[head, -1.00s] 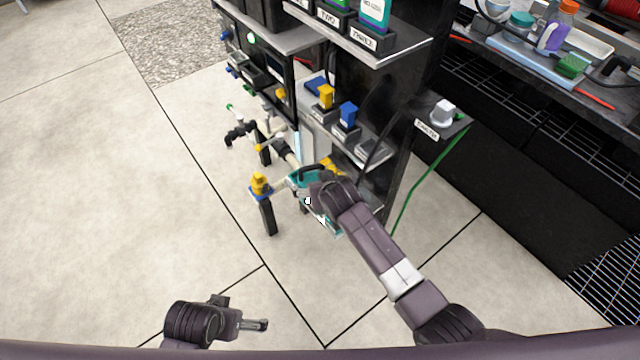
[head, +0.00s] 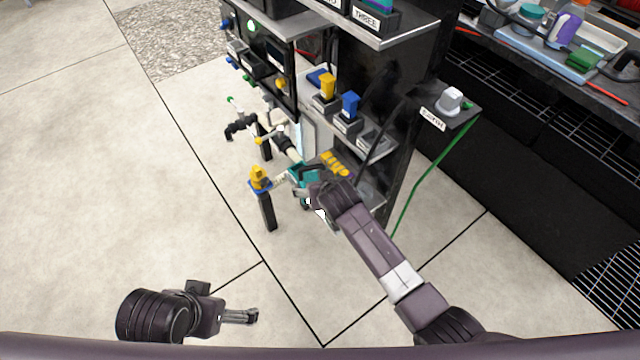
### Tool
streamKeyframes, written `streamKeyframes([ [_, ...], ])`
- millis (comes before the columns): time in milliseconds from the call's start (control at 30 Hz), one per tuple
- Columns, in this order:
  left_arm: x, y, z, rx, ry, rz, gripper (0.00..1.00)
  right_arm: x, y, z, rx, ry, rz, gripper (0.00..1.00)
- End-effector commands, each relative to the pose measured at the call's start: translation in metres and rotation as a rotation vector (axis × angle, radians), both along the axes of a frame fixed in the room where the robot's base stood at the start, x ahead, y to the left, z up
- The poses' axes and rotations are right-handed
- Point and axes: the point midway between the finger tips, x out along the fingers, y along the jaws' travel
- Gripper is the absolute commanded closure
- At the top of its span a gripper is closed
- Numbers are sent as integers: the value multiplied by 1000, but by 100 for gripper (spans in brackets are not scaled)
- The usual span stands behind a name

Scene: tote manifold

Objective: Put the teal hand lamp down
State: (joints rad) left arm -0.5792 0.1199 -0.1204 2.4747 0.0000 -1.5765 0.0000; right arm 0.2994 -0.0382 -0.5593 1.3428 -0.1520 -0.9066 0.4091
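The teal hand lamp (head: 305,172) is at the end of my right arm in the head view, in front of the rack's lower part. My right gripper (head: 308,198) is right at the lamp. My own wrist covers most of its fingers and part of the lamp, so I cannot tell how the fingers sit on it or whether the lamp rests on anything. My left gripper (head: 248,317) is low in the view over bare floor, far from the lamp, with nothing visible in it. Its fingers are seen side-on, so their gap does not show.
A post with a yellow-topped valve (head: 260,180) and pipework (head: 285,145) stand just left of the lamp. The dark rack shelf (head: 355,140) holds blue and yellow items. A green cord (head: 432,180) hangs at right. The floor (head: 100,190) at left is clear.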

Motion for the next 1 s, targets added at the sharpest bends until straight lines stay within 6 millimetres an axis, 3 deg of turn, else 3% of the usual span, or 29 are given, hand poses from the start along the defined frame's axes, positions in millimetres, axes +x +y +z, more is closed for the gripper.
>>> streamKeyframes([
  [700,0,0,-1,1,-1,0,3,1,1,-4,1,-3,1,56],
  [733,0,0,-1,1,-1,0,3,1,1,-3,1,-3,1,19],
  [900,0,0,-1,0,-1,0,3,0,1,-4,1,-2,1,0],
  [1000,0,0,-1,0,-1,0,3,0,1,-4,1,-2,1,0],
])
